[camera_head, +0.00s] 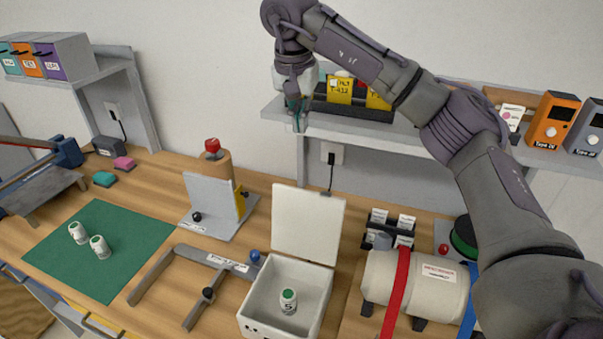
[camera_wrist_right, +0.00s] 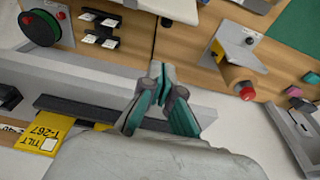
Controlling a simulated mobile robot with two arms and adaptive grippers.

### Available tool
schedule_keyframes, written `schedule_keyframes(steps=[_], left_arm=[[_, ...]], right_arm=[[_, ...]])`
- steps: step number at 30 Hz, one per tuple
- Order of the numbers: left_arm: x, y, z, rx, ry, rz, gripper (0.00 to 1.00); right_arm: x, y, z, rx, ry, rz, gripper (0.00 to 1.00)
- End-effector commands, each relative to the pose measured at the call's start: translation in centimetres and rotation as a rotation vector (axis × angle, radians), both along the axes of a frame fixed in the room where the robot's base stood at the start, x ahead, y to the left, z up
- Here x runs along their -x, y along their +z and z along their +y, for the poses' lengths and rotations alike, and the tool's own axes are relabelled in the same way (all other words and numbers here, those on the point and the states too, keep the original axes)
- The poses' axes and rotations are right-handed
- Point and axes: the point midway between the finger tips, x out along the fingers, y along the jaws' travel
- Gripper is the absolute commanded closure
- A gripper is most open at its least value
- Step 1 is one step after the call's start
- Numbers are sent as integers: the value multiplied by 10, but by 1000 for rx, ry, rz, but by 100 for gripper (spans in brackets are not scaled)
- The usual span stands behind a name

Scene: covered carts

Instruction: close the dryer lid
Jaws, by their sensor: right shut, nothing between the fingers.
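The dryer (camera_head: 265,315) is a white open-topped box at the front middle of the bench. Its lid (camera_head: 308,225) stands upright at the back edge, so the dryer is open. A white vial with a green cap (camera_head: 288,301) stands inside. My right gripper (camera_head: 298,122) is high above and behind the lid, near the left end of the wall shelf, fingers pointing down. It touches neither lid nor box. In the right wrist view its teal-padded fingers (camera_wrist_right: 158,90) are together and empty. My left gripper is not in view.
The wall shelf (camera_head: 350,135) holds a black bin with yellow tags, close to my right gripper. A cream cylinder with red and blue straps (camera_head: 430,283) is right of the dryer. A grey bracket (camera_head: 216,262) lies left of it. Two vials stand on the green mat (camera_head: 110,275).

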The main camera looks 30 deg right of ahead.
Motion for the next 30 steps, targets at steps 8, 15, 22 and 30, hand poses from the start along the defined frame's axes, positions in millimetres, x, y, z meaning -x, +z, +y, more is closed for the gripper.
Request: schedule_keyframes(steps=[8,15,22,30], left_arm=[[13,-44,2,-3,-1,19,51],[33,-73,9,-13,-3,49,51],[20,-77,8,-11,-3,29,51],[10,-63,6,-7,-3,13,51]], right_arm=[[0,-43,1,-1,1,0,100],[0,-72,1,-1,1,0,100],[0,-85,0,-2,2,2,100],[-5,-127,-7,-1,1,5,100]])
